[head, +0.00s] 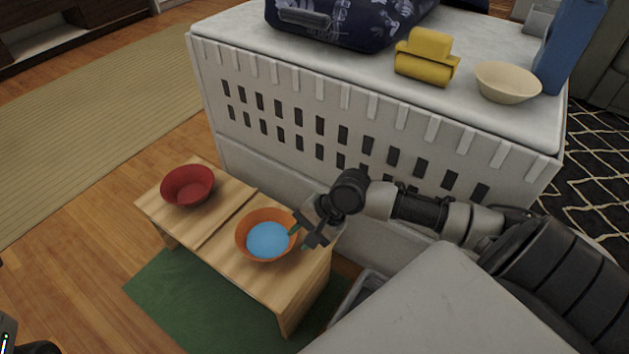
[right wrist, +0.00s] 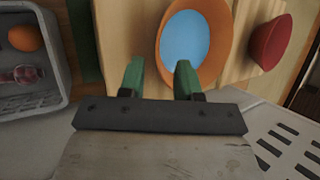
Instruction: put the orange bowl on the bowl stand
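The orange bowl (head: 243,240), light blue inside, is at the right part of a low wooden stand (head: 230,262), apparently the bowl stand. I cannot tell whether the bowl rests fully on it. My right gripper (head: 303,233) is at the bowl's right rim in the head view. In the right wrist view its green fingertips (right wrist: 159,78) are apart, and the orange bowl (right wrist: 223,45) lies just beyond, partly behind one finger. Contact with the rim is unclear. My left gripper is not in view.
A red bowl (head: 188,186) sits on the stand's left part. A white slatted cabinet (head: 300,95) behind carries a cream bowl (head: 508,82), a yellow object (head: 427,58) and a dark patterned bag (head: 345,22). A grey crate (right wrist: 62,75) holds an orange fruit (right wrist: 25,38).

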